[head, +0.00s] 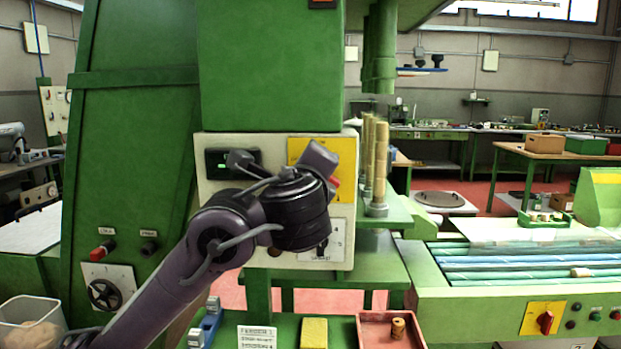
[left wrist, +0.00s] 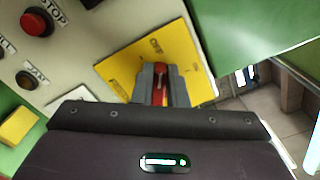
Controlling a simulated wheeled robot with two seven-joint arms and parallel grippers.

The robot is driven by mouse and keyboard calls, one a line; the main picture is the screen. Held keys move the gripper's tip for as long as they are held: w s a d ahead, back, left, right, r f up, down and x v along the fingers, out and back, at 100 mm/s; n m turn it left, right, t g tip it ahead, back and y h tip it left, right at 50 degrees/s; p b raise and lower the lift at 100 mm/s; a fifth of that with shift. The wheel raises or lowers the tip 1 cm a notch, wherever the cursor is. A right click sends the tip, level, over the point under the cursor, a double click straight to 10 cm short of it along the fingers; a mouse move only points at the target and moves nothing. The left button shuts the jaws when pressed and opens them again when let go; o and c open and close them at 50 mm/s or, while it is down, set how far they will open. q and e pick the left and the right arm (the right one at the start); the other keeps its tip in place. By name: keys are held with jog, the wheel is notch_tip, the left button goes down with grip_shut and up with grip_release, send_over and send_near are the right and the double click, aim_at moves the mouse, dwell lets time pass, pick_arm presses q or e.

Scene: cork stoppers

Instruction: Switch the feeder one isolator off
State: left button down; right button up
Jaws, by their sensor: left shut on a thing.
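A yellow isolator plate (head: 343,152) is on the pale panel of the green machine, mostly behind my left gripper (head: 326,168). In the left wrist view the yellow plate (left wrist: 131,66) carries "OFF" lettering near its top. A red handle (left wrist: 160,84) stands on it, and my left gripper (left wrist: 160,88) is shut on it, one finger on each side. The handle's far end points roughly toward the lettering; its exact position is partly hidden by the fingers. My right gripper is not in view.
A red STOP button (left wrist: 36,23) and a dark button (left wrist: 27,79) sit on the panel beside the plate. Another yellow plate with a red knob (head: 545,321) is on the conveyor at right. A red tray (head: 369,326) holds a cork (head: 398,328) below.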

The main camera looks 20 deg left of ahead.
pick_arm(q)
jog(key=shift+a+f+n+b, duration=0.1)
jog(key=shift+f+n+b, duration=0.2)
jog(key=shift+n+b, duration=0.65)
jog(key=shift+a+f+n+b, duration=0.1)
jog(key=shift+f+n+b, duration=0.3)
jog(key=shift+n, duration=0.9)
jog(key=shift+f+n+b, duration=0.15)
jog(key=shift+n+b, duration=0.7)
jog(key=shift+n, duration=0.3)
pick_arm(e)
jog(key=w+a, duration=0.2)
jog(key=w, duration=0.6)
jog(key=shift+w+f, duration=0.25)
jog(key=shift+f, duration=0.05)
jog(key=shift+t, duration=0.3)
pick_arm(q)
jog(key=c, duration=1.4)
grip_release()
jog(key=shift+c, duration=0.2)
